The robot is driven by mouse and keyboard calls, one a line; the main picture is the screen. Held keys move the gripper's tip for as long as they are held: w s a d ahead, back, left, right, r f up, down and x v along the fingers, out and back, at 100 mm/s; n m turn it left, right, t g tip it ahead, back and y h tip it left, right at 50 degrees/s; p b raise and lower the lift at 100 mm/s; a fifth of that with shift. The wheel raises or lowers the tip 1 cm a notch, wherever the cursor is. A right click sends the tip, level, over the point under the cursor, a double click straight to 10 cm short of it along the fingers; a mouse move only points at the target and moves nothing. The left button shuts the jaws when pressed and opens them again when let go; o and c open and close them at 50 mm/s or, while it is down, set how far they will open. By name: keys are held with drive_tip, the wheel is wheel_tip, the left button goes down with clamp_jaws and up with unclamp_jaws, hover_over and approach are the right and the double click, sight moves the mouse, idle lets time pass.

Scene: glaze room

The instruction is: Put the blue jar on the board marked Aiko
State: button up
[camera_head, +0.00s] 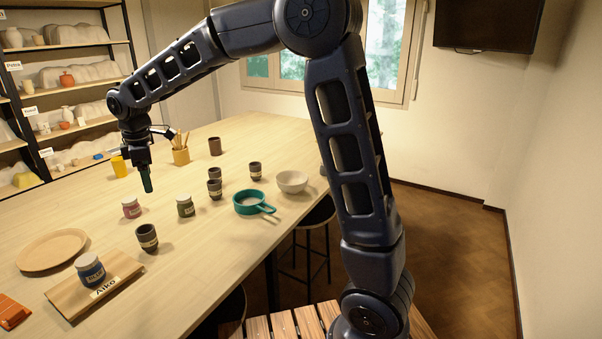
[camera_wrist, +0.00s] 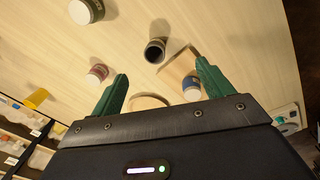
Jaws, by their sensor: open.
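The blue jar (camera_head: 90,270) with a pale lid stands upright on the wooden board (camera_head: 66,299), whose label reads Aiko (camera_head: 105,288). In the wrist view the blue jar (camera_wrist: 191,90) shows beside the right finger, and part of the board (camera_wrist: 178,66) shows too. My gripper (camera_head: 147,186) is in the air over the table, well behind the board and apart from the jar. In the wrist view its two green fingers (camera_wrist: 160,88) are spread wide with nothing between them in their grip.
Near the board stand a dark cup (camera_head: 147,238), a pink jar (camera_head: 131,208) and a green jar (camera_head: 185,206). A round plate (camera_head: 52,250) lies behind the board. The front right tabletop is clear.

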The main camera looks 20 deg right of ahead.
drive_tip(key=d+r+m+t, duration=0.1)
drive_tip(key=d+r+m, duration=0.15)
drive_tip(key=d, duration=0.75)
drive_tip(key=d+r+m, duration=0.2)
drive_tip(key=d+m, duration=0.2)
drive_tip(key=d, duration=0.5)
drive_tip(key=d+r+m+t, duration=0.1)
drive_tip(key=d+r+m, duration=0.15)
drive_tip(key=d, duration=0.75)
drive_tip(key=s+d+f+m, duration=0.2)
drive_tip(key=s+d+m, duration=0.4)
drive_tip(key=s+d, duration=0.2)
drive_tip(key=s+d+f+m+t, duration=0.1)
drive_tip(key=s+d+f+m, duration=0.2)
drive_tip(key=d, duration=1)
drive_tip(key=s+m, duration=0.2)
drive_tip(key=s, duration=0.3)
drive_tip(key=shift+s+d+m+t+h, duration=0.15)
drive_tip(key=shift+s+m+t+h, duration=0.15)
drive_tip(key=shift+m, duration=0.1)
